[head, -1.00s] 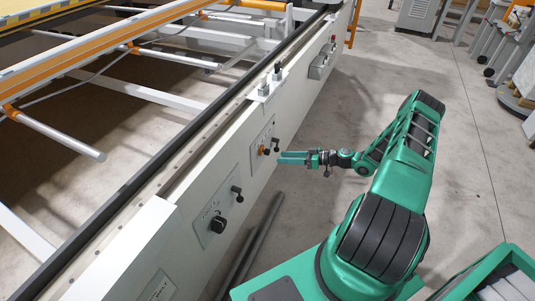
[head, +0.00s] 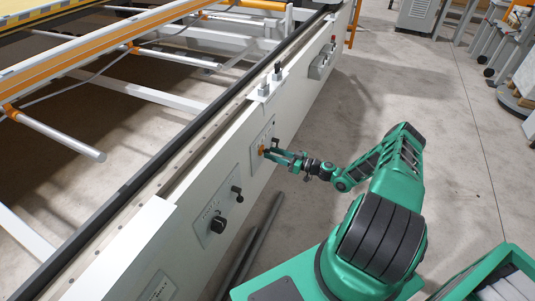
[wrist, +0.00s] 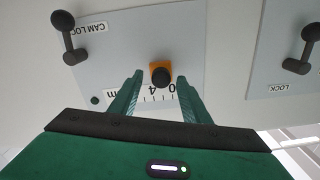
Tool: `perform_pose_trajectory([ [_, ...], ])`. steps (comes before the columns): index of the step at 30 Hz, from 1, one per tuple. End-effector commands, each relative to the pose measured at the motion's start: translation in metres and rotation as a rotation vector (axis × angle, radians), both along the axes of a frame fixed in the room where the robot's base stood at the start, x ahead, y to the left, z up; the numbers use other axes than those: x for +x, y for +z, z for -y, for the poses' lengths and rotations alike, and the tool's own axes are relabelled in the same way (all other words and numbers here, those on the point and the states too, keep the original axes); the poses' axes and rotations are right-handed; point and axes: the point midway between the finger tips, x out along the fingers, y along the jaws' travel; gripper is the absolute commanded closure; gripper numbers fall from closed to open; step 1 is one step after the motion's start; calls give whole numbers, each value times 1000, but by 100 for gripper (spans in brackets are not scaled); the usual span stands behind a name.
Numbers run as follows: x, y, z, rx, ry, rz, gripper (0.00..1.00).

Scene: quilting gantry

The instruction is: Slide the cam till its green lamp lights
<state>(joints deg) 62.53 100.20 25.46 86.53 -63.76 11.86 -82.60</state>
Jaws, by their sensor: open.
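The cam (wrist: 160,73) is an orange block with a round black knob, on a pale panel with a marked scale. It also shows as a small orange spot in the head view (head: 261,151). My gripper (wrist: 158,80) is open, with its green fingers on either side of the cam. I cannot tell whether they touch it. A small lamp (wrist: 94,100) on the panel is dark green and looks unlit. A black lever (wrist: 70,37) stands beside the label CAM LOCK. My gripper in the head view (head: 271,153) is up against the panel.
A second panel with a lever (wrist: 302,50) labelled LOCK is at the right of the wrist view. In the head view, a black knob (head: 218,225) sits nearer on the white beam (head: 140,262). Dark rods (head: 255,240) lie on the floor beside the beam.

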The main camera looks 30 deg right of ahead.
Motion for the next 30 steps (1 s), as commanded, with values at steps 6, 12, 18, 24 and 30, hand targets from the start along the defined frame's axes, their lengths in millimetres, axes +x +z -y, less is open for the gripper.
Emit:
perform_pose_trajectory([
  [6,18,0,-15,0,1,-1,57],
  [12,23,0,-18,0,0,-1,57],
  [18,23,0,-18,0,0,-1,59],
  [24,23,0,-18,0,0,-1,100],
  [30,26,0,-9,1,0,1,100],
])
